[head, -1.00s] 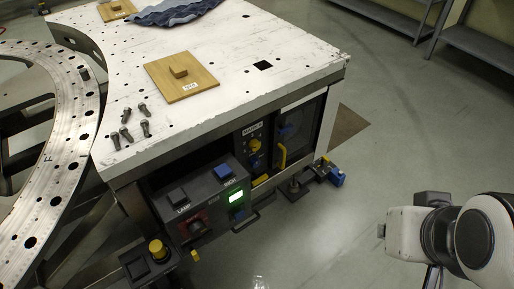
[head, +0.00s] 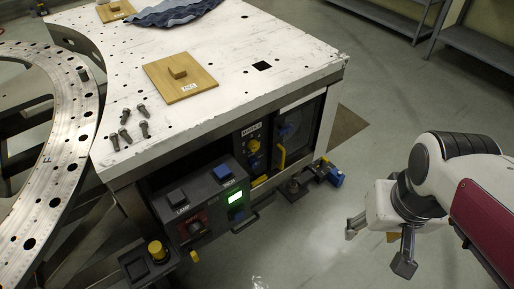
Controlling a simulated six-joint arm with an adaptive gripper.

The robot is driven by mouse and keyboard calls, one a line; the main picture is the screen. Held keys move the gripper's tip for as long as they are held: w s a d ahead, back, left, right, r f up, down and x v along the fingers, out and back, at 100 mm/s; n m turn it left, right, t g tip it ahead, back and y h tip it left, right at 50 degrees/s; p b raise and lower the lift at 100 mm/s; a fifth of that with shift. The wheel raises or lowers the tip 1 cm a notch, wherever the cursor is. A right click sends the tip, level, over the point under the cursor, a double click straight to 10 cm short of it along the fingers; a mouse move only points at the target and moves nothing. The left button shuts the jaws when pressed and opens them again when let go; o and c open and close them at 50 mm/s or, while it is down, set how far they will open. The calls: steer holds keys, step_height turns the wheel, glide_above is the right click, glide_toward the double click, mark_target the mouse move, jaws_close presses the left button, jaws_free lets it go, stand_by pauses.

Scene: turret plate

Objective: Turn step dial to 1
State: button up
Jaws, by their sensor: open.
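My gripper (head: 377,247) is open and empty over the floor at the right, its two fingers spread and pointing down. It is well apart from the workbench and touches nothing. A dark control box (head: 212,207) hangs on the bench front, with black and blue push buttons, a lit green display (head: 235,197) and a dark rotary knob on a red plate (head: 192,227). A second panel (head: 251,150) to its right carries a yellow knob (head: 254,146). I cannot read a step label or dial setting, so which knob is the step dial is unclear.
A white perforated bench top (head: 215,60) holds several bolts (head: 142,128) and a wooden plate (head: 181,77). A yellow handle (head: 282,156) and a blue-ended clamp (head: 334,176) project from the bench front. A yellow button pedestal (head: 156,250) stands lower left.

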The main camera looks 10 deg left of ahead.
steer(key=w+f+n+h, duration=0.1)
steer(key=w+f+n, duration=0.2)
steer(key=w+f, duration=1.7)
steer(key=n+t+y, duration=0.5)
steer(key=t+y, duration=0.2)
steer(key=y, duration=0.4)
glide_toward(256, 147)
steer(key=a, duration=0.1)
steer(key=shift+w+a+f, duration=0.1)
steer(key=shift+w, duration=0.3)
steer(key=shift+a, duration=0.1)
steer(key=shift+x, duration=3.85)
